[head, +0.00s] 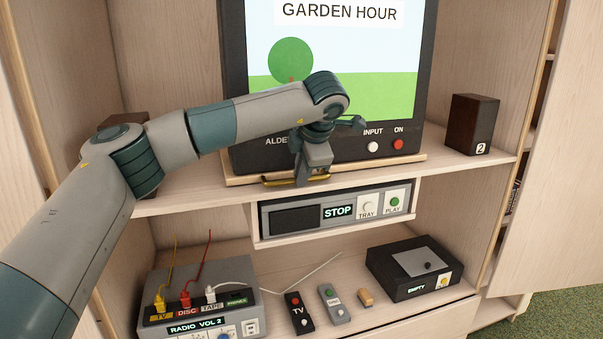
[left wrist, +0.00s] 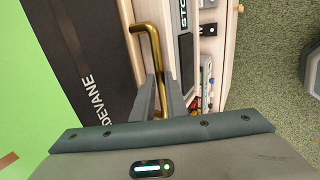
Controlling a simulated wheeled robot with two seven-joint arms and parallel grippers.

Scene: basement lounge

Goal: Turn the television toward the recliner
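The television (head: 326,55) stands on a thin wooden board (head: 400,163) on the upper shelf of the cabinet. Its screen faces out and reads "GARDEN HOUR". A brass handle (head: 272,184) runs along the board's front edge. My left gripper (head: 309,180) reaches down in front of the television at this handle. In the left wrist view, its two fingers (left wrist: 161,98) lie close on either side of the brass bar (left wrist: 154,50) and look shut on it. The fingers hide part of the bar. The right gripper is out of view. No recliner can be made out.
A speaker (head: 471,124) stands right of the television; another is partly behind my left arm. A disc player (head: 337,211) hangs just below the board. Below are a radio box (head: 200,298), remotes (head: 299,312) and a black box (head: 414,268). A cabinet door (head: 553,170) stands at right.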

